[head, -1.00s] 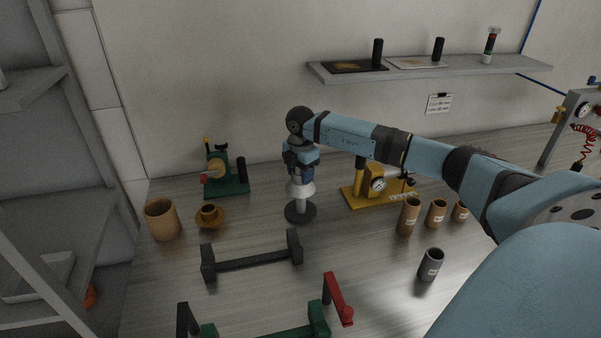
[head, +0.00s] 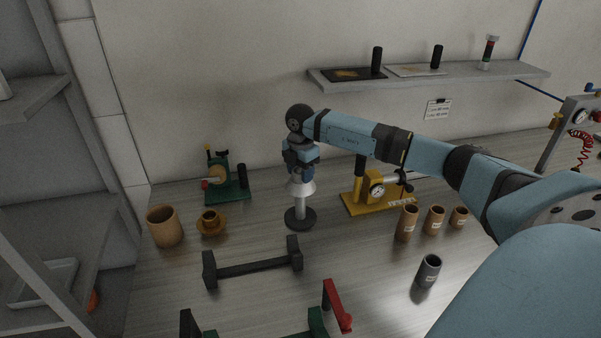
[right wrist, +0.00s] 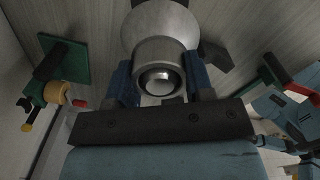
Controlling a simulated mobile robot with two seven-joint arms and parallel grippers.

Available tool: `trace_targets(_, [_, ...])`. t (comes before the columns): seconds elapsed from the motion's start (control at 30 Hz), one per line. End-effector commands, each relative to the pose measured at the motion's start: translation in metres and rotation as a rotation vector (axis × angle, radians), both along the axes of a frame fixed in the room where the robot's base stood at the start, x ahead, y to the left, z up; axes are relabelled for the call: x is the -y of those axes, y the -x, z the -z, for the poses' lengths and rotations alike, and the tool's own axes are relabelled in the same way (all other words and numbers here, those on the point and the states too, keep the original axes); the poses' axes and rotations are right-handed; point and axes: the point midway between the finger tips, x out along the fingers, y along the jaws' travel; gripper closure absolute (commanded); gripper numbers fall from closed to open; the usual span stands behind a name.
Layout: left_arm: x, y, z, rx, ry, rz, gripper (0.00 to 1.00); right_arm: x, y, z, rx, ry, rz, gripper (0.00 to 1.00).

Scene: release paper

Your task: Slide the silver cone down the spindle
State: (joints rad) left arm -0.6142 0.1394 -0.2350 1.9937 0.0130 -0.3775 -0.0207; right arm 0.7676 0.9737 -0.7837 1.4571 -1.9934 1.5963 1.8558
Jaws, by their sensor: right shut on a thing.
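My right gripper (head: 301,174) is shut on the silver cone (head: 301,188), which flares out below the fingers. The cone is around the upper part of the upright spindle (head: 301,207), with a length of bare shaft between it and the round dark base (head: 300,219). In the right wrist view, the gripper's blue fingers (right wrist: 160,82) are on both sides of the cone's narrow collar (right wrist: 160,55). The wide skirt of the cone (right wrist: 160,20) hides most of the spindle there. My left gripper does not show.
A green stand (head: 228,190) and a brown cup (head: 164,227) are at left. A yellow gauge stand (head: 376,197) is close at right. A black cradle (head: 253,266) lies in front. A wall shelf (head: 440,80) is above at right.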

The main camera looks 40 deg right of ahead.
Motion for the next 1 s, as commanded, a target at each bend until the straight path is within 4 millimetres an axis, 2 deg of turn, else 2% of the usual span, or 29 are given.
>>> trace_targets(1.0, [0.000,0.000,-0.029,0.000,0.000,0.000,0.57,0.000,0.000,-0.043,0.001,0.000,0.000,0.80])
